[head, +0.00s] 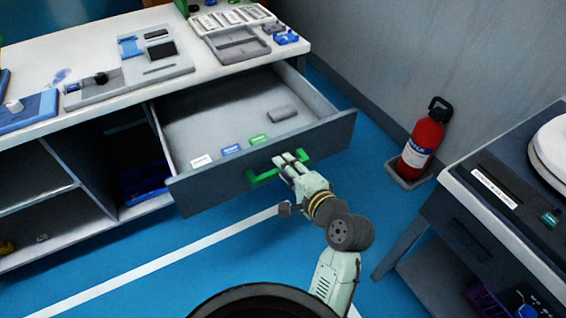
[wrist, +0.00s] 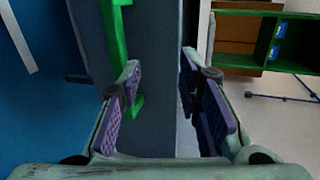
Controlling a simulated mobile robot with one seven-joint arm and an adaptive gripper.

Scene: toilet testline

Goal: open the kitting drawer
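The kitting drawer (head: 185,192) is pulled well out from under the white-topped bench in the head view, its inside showing. Its grey front carries a green handle (head: 262,177). My gripper (head: 290,160) is at the right part of the handle, by the drawer front. In the wrist view, my gripper (wrist: 160,68) has its purple-padded fingers apart. The grey drawer front (wrist: 152,40) shows between them, and the green handle (wrist: 115,45) runs along the left finger. Whether a finger touches the handle or front cannot be told.
The drawer holds small white, blue and green labels and a grey block (head: 283,114). A red fire extinguisher (head: 422,142) stands by the wall. A dark table (head: 470,235) is at the right.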

